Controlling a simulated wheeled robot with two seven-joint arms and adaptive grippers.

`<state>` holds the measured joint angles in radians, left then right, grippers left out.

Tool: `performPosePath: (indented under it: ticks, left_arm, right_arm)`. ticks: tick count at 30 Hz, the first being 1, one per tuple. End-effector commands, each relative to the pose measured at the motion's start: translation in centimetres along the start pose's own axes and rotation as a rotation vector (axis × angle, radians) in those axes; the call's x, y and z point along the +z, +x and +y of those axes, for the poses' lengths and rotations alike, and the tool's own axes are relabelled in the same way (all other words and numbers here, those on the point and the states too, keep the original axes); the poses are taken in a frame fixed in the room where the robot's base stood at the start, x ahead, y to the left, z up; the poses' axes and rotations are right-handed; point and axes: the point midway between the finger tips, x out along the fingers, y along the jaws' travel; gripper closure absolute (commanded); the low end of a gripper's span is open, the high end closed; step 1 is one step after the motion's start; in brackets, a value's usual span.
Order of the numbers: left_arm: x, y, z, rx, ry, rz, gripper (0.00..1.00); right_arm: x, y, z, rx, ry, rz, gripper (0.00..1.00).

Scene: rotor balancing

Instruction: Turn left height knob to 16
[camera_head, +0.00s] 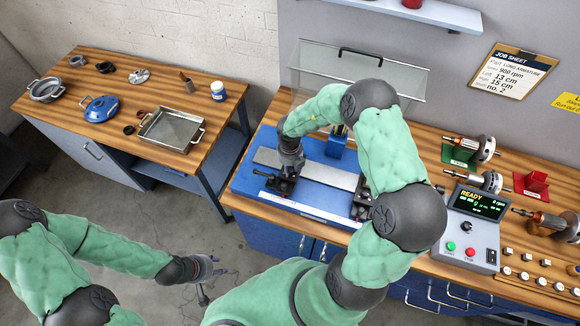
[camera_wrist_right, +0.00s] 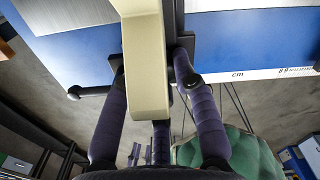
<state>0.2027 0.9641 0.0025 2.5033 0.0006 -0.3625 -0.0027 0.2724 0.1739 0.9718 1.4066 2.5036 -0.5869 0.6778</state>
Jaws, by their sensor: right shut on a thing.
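The balancing machine has a blue base (camera_head: 245,185) on the bench, with a dark left pedestal (camera_head: 281,188) and a dark right pedestal (camera_head: 361,205). My right gripper (camera_head: 290,158) reaches down over the left pedestal and hides much of it. In the right wrist view, its purple fingers (camera_wrist_right: 155,70) are shut around a dark part at the pedestal, mostly behind a pale block (camera_wrist_right: 148,75). A black bar with a rounded end (camera_wrist_right: 90,92) sticks out to the left there. The height knob's reading is not legible. My left gripper (camera_head: 212,268) hangs open and empty over the floor.
A clear raised guard (camera_head: 355,68) stands behind the machine. A control box (camera_head: 470,228) reading READY and several rotors (camera_head: 470,148) are on the right. A job sheet (camera_head: 513,70) hangs behind.

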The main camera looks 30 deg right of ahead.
Motion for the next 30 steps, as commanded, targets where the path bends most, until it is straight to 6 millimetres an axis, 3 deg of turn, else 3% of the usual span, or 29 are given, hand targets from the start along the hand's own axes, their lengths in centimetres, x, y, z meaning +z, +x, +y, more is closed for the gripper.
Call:
performPosePath:
  ticks: [10,24,25,27,30]
  left_arm:
    - [0.1,-3.7,1.3,0.0,0.0,0.001,0.6]
    - [0.1,-4.1,1.4,0.0,0.0,0.0,0.6]
    - [0.1,-4.1,1.4,0.0,0.0,0.0,0.6]
    - [0.1,-4.1,1.4,0.0,0.0,0.0,0.6]
    - [0.1,-4.1,1.4,0.0,0.0,0.0,0.6]
  right_arm:
    - [-0.1,-0.4,0.0,0.0,-0.2,0.003,1.0]
    - [0.0,0.0,0.0,0.0,-0.251,0.0,1.0]
    - [0.0,0.0,0.0,0.0,-0.251,0.0,0.66]
    - [0.0,0.0,0.0,0.0,-0.251,0.0,0.47]
    - [0.0,0.0,0.0,0.0,-0.25,0.0,0.47]
